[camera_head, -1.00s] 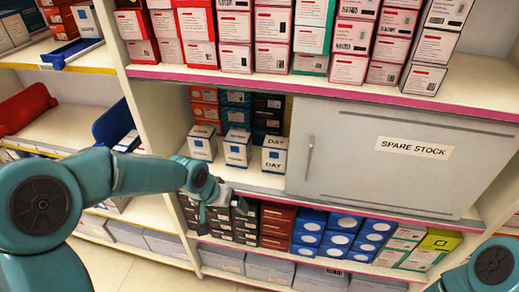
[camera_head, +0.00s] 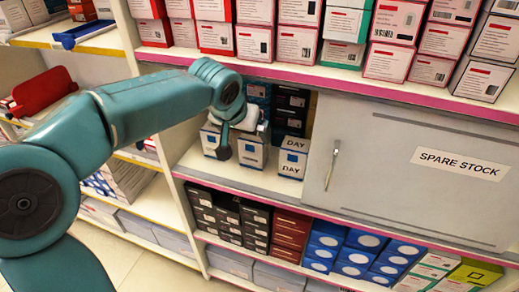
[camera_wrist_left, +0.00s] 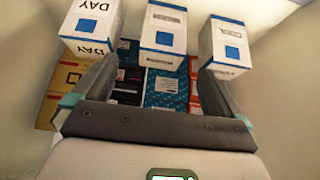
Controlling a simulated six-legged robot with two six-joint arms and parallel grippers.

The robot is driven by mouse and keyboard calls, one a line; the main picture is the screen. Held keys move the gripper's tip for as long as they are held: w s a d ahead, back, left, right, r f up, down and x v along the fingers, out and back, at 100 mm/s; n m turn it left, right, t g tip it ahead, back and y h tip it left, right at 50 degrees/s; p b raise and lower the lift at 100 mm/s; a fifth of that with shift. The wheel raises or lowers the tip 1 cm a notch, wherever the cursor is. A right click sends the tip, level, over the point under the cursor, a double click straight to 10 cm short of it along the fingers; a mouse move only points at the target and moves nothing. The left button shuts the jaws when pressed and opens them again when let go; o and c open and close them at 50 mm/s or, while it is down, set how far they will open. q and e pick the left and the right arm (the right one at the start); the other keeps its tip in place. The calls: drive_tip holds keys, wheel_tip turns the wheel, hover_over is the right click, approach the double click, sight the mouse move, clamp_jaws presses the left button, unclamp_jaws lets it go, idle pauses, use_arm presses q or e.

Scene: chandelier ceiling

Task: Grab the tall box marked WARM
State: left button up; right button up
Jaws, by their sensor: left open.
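Three tall white boxes with blue squares stand in a row on the middle shelf. The right one (camera_head: 292,160) reads DAY and shows at the left of the left wrist view (camera_wrist_left: 90,28). The middle box (camera_head: 252,154) also shows in the wrist view (camera_wrist_left: 164,38); I cannot read a word on it. The left box (camera_head: 209,139) shows at the right of the wrist view (camera_wrist_left: 226,45), its lettering too small to be sure of. I read WARM nowhere. My left gripper (camera_head: 241,139) is open and empty, at the middle box in the head view.
Teal boxes (camera_wrist_left: 162,88) and dark boxes (camera_head: 291,108) are stacked behind the row. A sliding door marked SPARE STOCK (camera_head: 420,170) closes the right of this shelf. Red and white boxes (camera_head: 254,43) stand above. Dark boxes (camera_head: 229,215) and blue boxes (camera_head: 323,245) fill the shelf below.

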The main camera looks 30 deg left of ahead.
sight(254, 146)
use_arm(q)
drive_tip(key=x, duration=0.6)
drive_tip(key=b+x, duration=0.1)
drive_tip(key=x, duration=0.5)
drive_tip(key=shift+w+a+f, duration=0.15)
drive_tip(key=shift+a+f, duration=0.1)
drive_tip(key=c, duration=1)
